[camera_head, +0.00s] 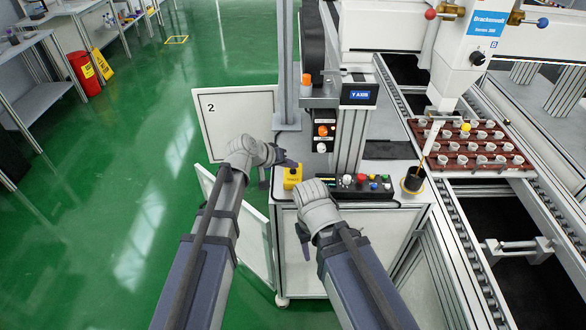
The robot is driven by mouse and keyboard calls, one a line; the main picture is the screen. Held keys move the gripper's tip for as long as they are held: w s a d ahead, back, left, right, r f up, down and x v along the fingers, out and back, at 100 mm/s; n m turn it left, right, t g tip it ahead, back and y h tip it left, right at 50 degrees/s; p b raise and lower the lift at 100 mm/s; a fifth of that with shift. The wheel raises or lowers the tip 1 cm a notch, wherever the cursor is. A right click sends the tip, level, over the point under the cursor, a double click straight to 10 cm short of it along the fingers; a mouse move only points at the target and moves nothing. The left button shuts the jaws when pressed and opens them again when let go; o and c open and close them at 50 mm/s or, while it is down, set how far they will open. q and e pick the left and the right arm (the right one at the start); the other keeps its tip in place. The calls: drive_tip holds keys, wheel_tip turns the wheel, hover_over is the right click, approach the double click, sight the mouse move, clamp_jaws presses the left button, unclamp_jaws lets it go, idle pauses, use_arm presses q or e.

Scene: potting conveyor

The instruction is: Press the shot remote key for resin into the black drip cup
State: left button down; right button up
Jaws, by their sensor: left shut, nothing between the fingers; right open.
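A small yellow box (292,178), apparently the shot remote, stands at the left front of the white cabinet top; its key is not clear. My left gripper (278,165) is shut and empty, with its dark fingers just left of and above the yellow box. I cannot tell whether it touches. My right gripper (304,222) is open and empty, in front of the cabinet, below the box. The black drip cup (413,182) stands at the right end of the cabinet top. A white tapered nozzle (432,136) slants down above it, with a thin amber line reaching the cup.
A control panel (367,188) with coloured buttons lies between box and cup. A blue display (358,95) stands behind on a post. A dark red tray (440,163) of small white parts sits on the conveyor. An open door panel (222,113) stands at left.

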use_arm(q)
drive_tip(key=shift+r, duration=0.4)
wheel_tip(320, 180, up, 5)
drive_tip(key=p, duration=0.5)
drive_tip(key=shift+s, duration=0.1)
idle(0.7)
drive_tip(key=s+a+f+m+g+y, duration=0.1)
drive_tip(key=s+f+g+y, duration=0.1)
drive_tip(key=s, duration=0.6)
drive_tip(key=s+a+f+m+g+y, duration=0.1)
drive_tip(key=s+a+f+g+y, duration=0.1)
drive_tip(key=s, duration=0.7)
drive_tip(key=s+a+f+m+g+y, duration=0.1)
drive_tip(key=s+y, duration=0.3)
drive_tip(key=s, duration=0.4)
drive_tip(key=shift+s+a+f+g, duration=0.3)
drive_tip(key=shift+a+f+g, duration=0.4)
drive_tip(key=shift+f+g, duration=0.1)
